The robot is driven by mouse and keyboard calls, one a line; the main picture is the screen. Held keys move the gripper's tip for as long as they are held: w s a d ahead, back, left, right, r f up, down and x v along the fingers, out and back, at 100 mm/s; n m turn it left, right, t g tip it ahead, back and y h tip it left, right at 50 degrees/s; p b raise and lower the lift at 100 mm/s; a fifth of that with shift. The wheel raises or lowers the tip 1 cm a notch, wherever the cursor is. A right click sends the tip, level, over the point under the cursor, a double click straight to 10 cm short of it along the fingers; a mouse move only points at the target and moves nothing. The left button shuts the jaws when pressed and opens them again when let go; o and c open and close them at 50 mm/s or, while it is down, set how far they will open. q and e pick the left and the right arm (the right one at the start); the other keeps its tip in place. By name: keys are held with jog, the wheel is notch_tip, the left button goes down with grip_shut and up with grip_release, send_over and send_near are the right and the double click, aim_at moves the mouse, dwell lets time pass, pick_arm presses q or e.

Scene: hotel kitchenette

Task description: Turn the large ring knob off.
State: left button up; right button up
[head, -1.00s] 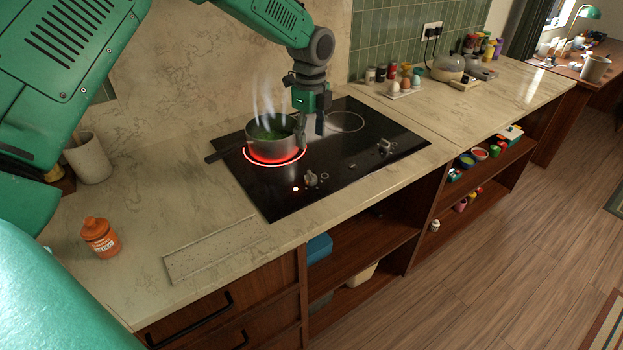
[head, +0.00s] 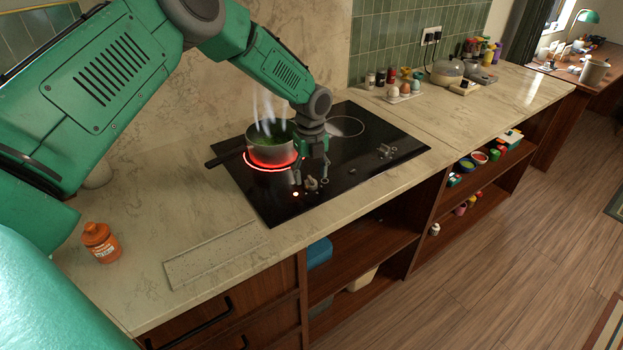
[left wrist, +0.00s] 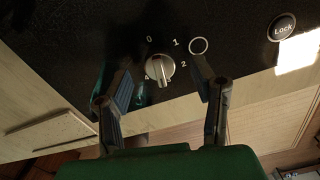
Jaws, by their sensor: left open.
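The knob (head: 311,183) stands at the front of the black cooktop (head: 262,199), near the glowing red ring (head: 270,168). In the left wrist view the silver knob (left wrist: 159,69) has its raised bar roughly upright, with marks 0, 1, 2 and 4 around it. I cannot tell which end points. My left gripper (head: 312,178) is open just above the cooktop; in the left wrist view its fingers (left wrist: 160,76) lie on either side of the knob, and contact cannot be judged. My right gripper is not seen.
A steaming pot (head: 270,143) with green contents sits on the glowing ring, its handle to the left. Another knob group (head: 386,151) lies to the right. An orange jar (head: 100,242) stands on the left counter.

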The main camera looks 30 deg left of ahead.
pick_arm(q)
jog(key=shift+f, duration=1.3)
jog(key=c, duration=1.1)
jog(key=shift+c, duration=0.2)
jog(key=shift+n, duration=0.3)
